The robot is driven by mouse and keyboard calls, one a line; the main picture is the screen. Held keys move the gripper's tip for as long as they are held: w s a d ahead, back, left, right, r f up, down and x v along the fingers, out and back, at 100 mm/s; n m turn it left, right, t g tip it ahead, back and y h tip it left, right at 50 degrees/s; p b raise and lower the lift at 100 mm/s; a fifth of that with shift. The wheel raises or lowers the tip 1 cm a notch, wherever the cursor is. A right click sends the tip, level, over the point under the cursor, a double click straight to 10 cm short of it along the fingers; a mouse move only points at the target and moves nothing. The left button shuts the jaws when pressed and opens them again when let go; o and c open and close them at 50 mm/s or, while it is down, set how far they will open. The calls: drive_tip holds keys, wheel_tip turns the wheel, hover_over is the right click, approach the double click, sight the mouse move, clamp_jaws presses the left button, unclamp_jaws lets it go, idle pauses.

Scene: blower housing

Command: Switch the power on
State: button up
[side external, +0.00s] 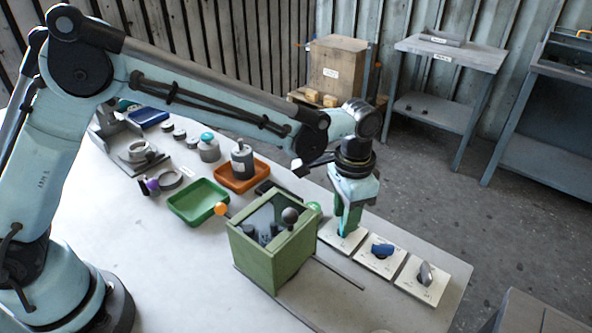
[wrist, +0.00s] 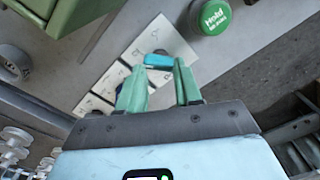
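Three pale switch plates lie in a row at the table's right end. The nearest to my gripper (side external: 345,230) is the first plate (side external: 331,238), whose knob is hidden by my fingers in the side view. The middle plate carries a blue knob (side external: 382,250) and the last a grey knob (side external: 425,274). In the wrist view my two green fingers (wrist: 160,75) are apart, with a teal-blue knob (wrist: 158,61) showing at the gap between their tips. I cannot tell whether they touch it. The plate lettering is too small to read, so which switch is power is unclear.
A green box with knobs (side external: 266,262) stands just left of the plates. A green round button marked Hold (wrist: 213,17) is beside the first plate. A green tray (side external: 184,214) and an orange tray (side external: 262,180) stand farther left.

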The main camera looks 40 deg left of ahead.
drive_tip(key=n, duration=0.3)
drive_tip(key=f+n, duration=0.1)
drive_tip(key=n, duration=0.2)
drive_tip(key=shift+n, duration=0.3)
drive_tip(key=n, duration=0.6)
drive_tip(key=shift+f+n, duration=0.1)
drive_tip(key=shift+n, duration=0.3)
drive_tip(key=shift+f, duration=0.6)
drive_tip(key=shift+c, duration=0.3)
